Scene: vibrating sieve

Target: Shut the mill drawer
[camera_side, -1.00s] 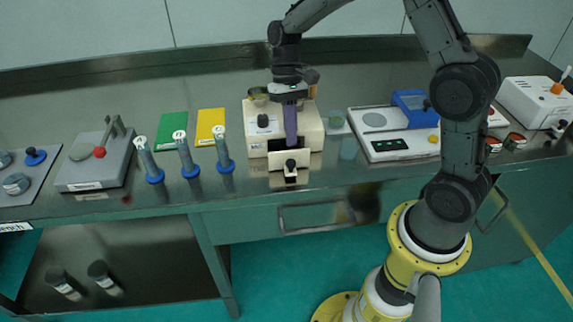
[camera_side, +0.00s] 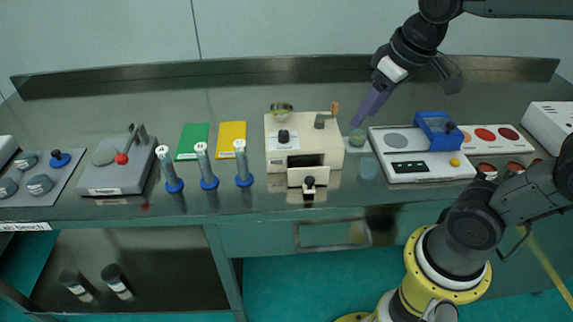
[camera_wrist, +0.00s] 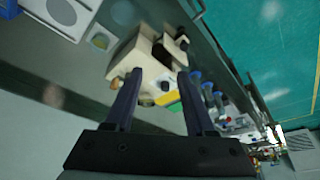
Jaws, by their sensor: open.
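The mill is a cream box (camera_side: 330,141) near the middle of the bench in the side view, with a black knob on its front and a bowl on top. Its drawer (camera_side: 295,178) is pulled out at the front, with a dark opening behind it and a black knob (camera_side: 309,184) on its face. My gripper (camera_side: 358,124) is to the right of the mill and above the bench, apart from the drawer. In the wrist view my gripper (camera_wrist: 160,90) is open and empty, with the mill (camera_wrist: 126,63) beyond its fingers.
A white scale with a blue box (camera_side: 434,131) stands right of the mill. Several blue-based tubes (camera_side: 242,160) stand to the left. A grey device (camera_side: 118,172) is farther left. The bench front near the drawer is clear.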

